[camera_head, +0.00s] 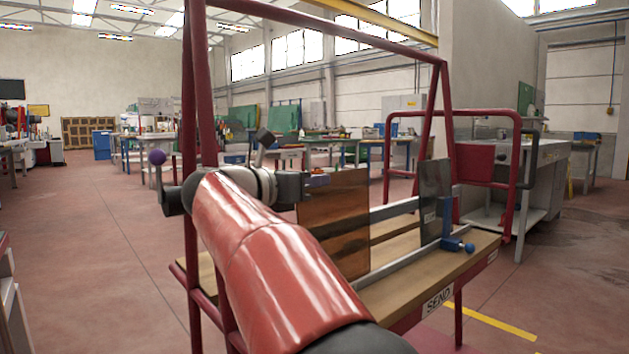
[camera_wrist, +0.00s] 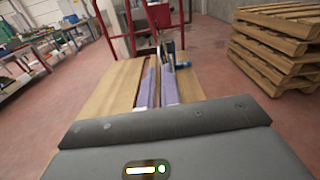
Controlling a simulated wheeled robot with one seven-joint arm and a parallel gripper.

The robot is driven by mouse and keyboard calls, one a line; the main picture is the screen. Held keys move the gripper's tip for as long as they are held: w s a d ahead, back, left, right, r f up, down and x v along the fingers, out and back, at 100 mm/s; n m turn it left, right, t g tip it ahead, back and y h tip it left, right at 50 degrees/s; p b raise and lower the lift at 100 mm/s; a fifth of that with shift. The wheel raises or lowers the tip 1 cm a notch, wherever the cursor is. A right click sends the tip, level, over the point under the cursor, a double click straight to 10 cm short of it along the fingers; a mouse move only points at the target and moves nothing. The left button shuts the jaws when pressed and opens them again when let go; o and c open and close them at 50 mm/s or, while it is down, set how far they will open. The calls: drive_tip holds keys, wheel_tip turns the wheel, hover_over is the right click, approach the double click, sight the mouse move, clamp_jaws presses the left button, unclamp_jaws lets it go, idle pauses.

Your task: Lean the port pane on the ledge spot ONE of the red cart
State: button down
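A brown see-through pane (camera_head: 345,225), wine-tinted like port, stands upright over the ledge of the red cart (camera_head: 440,130). My gripper (camera_head: 318,181) is at its upper left edge, with the fingers on either side of it. In the wrist view the two lilac fingers (camera_wrist: 158,82) have a thin dark edge between them, seemingly the pane's. The wooden ledge (camera_head: 470,258) lies below. Whether the pane's lower edge touches it I cannot tell. A dark grey pane (camera_head: 435,195) stands further right on the ledge. I see no readable spot numbers.
A blue clamp (camera_head: 457,245) sits beside the grey pane; it also shows in the wrist view (camera_wrist: 183,64). The cart's front has a SEND label (camera_head: 438,300). Stacked pallets (camera_wrist: 280,45) stand to the right in the wrist view. A grey machine (camera_head: 535,180) stands behind the cart.

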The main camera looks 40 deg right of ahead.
drive_tip(key=shift+f, duration=0.15)
drive_tip(key=c, duration=1.6)
unclamp_jaws()
drive_tip(key=shift+o, duration=0.3)
drive_tip(key=shift+f, duration=0.1)
wheel_tip(320, 180, up, 20)
drive_tip(key=p, duration=0.7)
drive_tip(key=shift+s, duration=0.1)
